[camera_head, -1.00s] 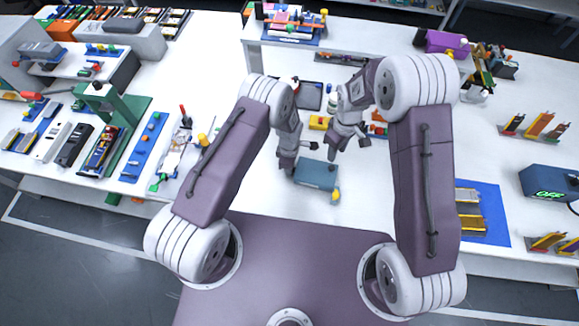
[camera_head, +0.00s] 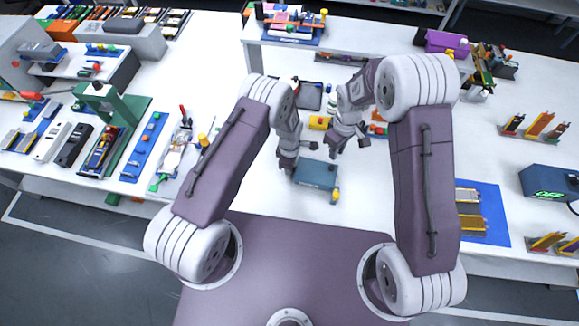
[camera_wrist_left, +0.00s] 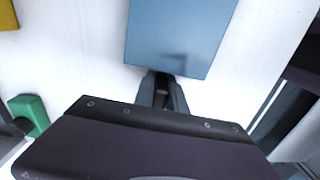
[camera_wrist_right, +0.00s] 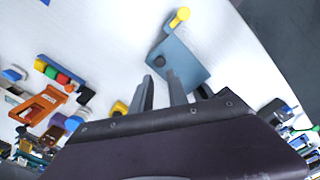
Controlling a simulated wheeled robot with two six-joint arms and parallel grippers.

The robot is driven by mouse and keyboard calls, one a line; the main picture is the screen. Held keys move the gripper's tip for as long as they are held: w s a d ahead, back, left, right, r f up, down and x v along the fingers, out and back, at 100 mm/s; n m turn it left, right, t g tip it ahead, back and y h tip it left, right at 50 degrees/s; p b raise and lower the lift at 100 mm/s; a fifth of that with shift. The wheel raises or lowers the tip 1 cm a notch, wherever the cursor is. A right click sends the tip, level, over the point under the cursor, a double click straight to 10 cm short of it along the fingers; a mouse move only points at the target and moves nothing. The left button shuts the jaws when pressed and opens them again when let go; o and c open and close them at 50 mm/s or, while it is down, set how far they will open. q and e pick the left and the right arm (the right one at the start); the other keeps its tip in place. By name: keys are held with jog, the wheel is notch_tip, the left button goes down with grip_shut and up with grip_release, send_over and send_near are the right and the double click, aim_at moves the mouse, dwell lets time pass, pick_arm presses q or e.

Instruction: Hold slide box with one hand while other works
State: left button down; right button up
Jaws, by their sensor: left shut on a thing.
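The slide box, a flat blue-grey box (camera_head: 318,175), lies on the white table in front of me. A small yellow piece (camera_head: 336,196) shows at its near right corner. My left gripper (camera_head: 292,168) is at the box's left end. In the left wrist view its fingers (camera_wrist_left: 161,93) are close together on the edge of the box (camera_wrist_left: 180,30). My right gripper (camera_head: 350,148) is above and to the right of the box. In the right wrist view its fingers (camera_wrist_right: 162,90) are apart and empty, pointing toward the box (camera_wrist_right: 182,62). The box's contents are not visible.
A yellow block (camera_head: 319,123) and a dark tray (camera_head: 309,96) lie behind the grippers. A blue mat with gold pieces (camera_head: 482,212) is at right. A green press (camera_head: 107,104) and several devices stand at left. The table around the box's near side is clear.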

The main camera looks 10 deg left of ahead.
jog(key=w+m+t, duration=0.2)
jog(key=w+f+m+t, duration=0.1)
jog(key=m, duration=0.1)
jog(key=shift+w+a+y, duration=0.3)
jog(key=shift+w+a, duration=0.05)
jog(key=shift+w, duration=0.05)
grip_shut()
jog(key=t+y, duration=0.1)
jog(key=y, duration=0.1)
send_over(321, 166)
jog(key=s, duration=0.2)
jog(key=shift+w+d+f, duration=0.15)
jog(key=shift+w+f, duration=0.05)
jog(key=shift+f, duration=2.15)
jog(key=shift+w+d+f, duration=0.1)
jog(key=shift+w+f, duration=0.05)
jog(key=shift+f, duration=2.2)
jog(key=shift+d, duration=0.1)
